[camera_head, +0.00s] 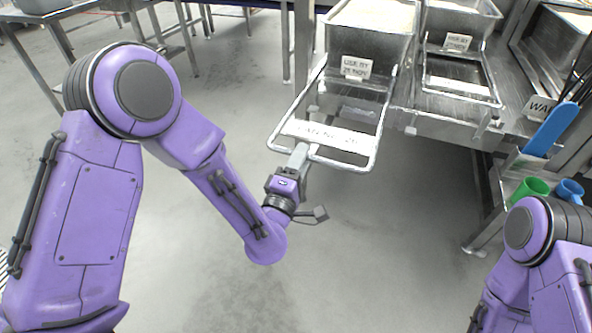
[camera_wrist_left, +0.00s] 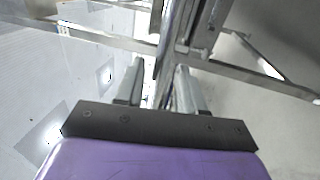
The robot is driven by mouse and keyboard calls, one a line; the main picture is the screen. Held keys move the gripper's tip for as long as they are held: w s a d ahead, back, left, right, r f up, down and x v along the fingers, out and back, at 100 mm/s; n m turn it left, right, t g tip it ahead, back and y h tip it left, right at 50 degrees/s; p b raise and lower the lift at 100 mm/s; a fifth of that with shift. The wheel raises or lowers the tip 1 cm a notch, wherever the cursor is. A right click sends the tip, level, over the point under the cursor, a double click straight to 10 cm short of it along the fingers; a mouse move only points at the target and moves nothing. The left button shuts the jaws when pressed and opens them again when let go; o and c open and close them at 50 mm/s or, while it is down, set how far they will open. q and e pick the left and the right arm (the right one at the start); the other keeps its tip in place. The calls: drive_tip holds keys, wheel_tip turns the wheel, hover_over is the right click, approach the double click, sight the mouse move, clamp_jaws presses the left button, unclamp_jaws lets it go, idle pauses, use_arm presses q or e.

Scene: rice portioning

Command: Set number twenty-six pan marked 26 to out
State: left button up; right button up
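A steel pan (camera_head: 371,58) tagged "USE BY" with a November date stands at the upper middle of the head view. In front of it a wire frame (camera_head: 373,150) sticks out over the floor, with a white label (camera_head: 332,137) whose faint lettering seems to end in 26. My left gripper (camera_head: 299,156) is at the frame's front bar, near its left part. In the left wrist view its two fingers (camera_wrist_left: 158,88) stand apart with metal bars between and beyond them; I cannot tell whether they touch. My right gripper is out of view.
Beside it is another tagged pan (camera_head: 462,20) with an empty wire frame (camera_head: 458,88). A blue-handled tool (camera_head: 552,130), a green cup (camera_head: 530,190) and a blue cup (camera_head: 570,191) are at the right. Open floor lies below; steel tables (camera_head: 170,40) stand behind.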

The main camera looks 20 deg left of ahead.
use_arm(q)
drive_tip(key=d+b+v, duration=0.1)
drive_tip(key=v, duration=0.8)
drive_tip(key=shift+s+a, duration=0.35)
drive_tip(key=shift+a, duration=0.1)
drive_tip(key=shift+f, duration=0.1)
